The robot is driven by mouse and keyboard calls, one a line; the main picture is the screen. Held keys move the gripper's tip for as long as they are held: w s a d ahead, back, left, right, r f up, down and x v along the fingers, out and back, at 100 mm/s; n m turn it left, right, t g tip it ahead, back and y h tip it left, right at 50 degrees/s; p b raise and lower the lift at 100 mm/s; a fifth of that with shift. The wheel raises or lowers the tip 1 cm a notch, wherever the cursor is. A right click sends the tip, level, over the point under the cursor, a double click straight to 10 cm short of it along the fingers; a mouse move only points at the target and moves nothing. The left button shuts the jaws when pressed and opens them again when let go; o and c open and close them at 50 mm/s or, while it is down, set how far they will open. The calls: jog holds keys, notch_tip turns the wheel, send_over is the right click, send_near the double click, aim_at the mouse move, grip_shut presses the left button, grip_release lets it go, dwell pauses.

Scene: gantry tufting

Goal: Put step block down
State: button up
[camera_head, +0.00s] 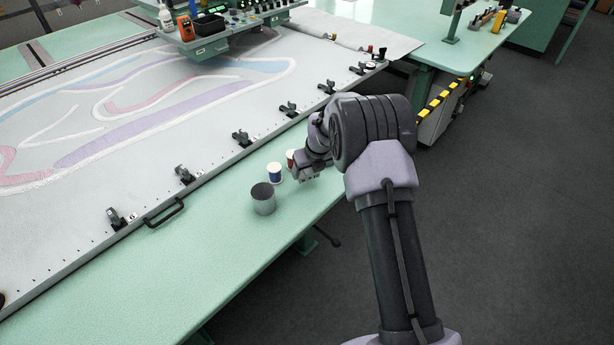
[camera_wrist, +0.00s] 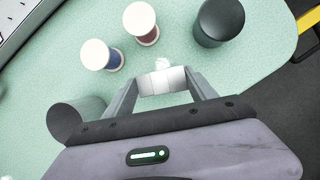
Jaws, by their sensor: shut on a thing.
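The step block (camera_wrist: 163,81) is a small pale, whitish block in the wrist view. My gripper (camera_wrist: 163,79) is shut on it, with one finger at each side. The block is seen over the green table top (camera_wrist: 215,65); I cannot tell whether it touches the table. In the head view my gripper (camera_head: 308,175) is low over the table's near edge, right of the spools, and the block cannot be made out there.
A blue spool (camera_wrist: 114,60) and a red spool (camera_wrist: 146,36) stand beyond the block. A dark cylinder (camera_wrist: 219,22) is at upper right. A grey cup (camera_head: 263,200) stands left of my gripper. The clamped frame (camera_head: 150,205) borders the strip; its near-left part is clear.

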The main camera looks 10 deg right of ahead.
aim_at(309, 172)
jog(key=shift+w+f, duration=0.15)
jog(key=shift+w, duration=0.3)
notch_tip(309, 172, down, 3)
jog(key=shift+d+f+b, duration=0.1)
jog(key=shift+f+b, duration=0.1)
jog(key=shift+b, duration=0.7)
jog(key=shift+r, duration=0.15)
grip_shut()
jog(key=o, duration=1.8)
grip_release()
jog(key=shift+c, duration=0.2)
